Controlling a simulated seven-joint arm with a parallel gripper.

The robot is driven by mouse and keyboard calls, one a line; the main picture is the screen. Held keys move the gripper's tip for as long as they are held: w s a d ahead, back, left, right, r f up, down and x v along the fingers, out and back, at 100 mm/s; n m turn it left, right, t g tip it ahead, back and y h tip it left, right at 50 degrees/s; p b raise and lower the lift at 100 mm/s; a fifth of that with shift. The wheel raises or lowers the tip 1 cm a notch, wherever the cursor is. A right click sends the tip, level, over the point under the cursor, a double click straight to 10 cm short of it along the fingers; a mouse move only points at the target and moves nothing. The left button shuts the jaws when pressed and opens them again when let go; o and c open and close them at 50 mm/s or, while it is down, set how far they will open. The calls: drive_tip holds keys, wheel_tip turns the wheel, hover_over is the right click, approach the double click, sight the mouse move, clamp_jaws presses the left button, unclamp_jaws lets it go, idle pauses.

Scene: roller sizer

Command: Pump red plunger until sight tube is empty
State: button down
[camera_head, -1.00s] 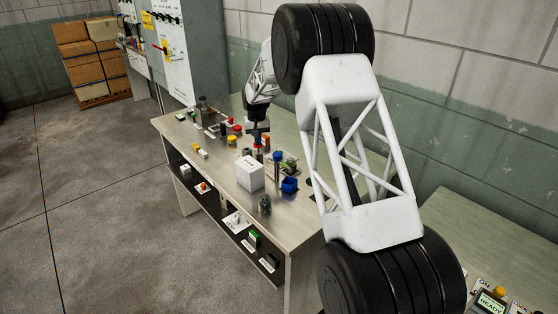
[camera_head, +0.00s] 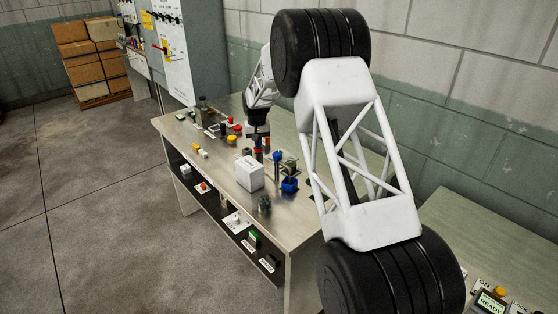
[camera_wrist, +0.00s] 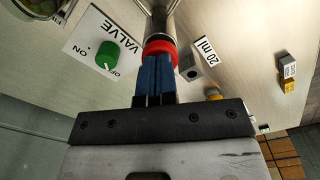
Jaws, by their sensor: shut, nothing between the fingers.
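In the wrist view, my gripper (camera_wrist: 157,60) has its two blue fingers shut together with nothing between them. The fingertips lie over the red plunger's cap (camera_wrist: 161,46), and they look pressed against it or very close. A metal shaft (camera_wrist: 162,18) shows beyond the cap. A "20 ml" label (camera_wrist: 203,48) is to the right of the plunger. In the head view, my gripper (camera_head: 257,143) points down over the crowded part of the bench. I cannot make out the sight tube or its liquid level with certainty.
A green valve knob (camera_wrist: 108,54) with ON and OFF marks sits left of the plunger. In the head view, a white box (camera_head: 250,173) and a blue container (camera_head: 290,186) stand nearby on the bench (camera_head: 300,222). Small parts crowd the bench around my gripper.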

drive_tip(key=shift+r, duration=2.05)
drive_tip(key=shift+r, duration=0.2)
wheel_tip(320, 180, up, 5)
drive_tip(key=shift+f, duration=0.15)
idle(0.6)
idle(0.8)
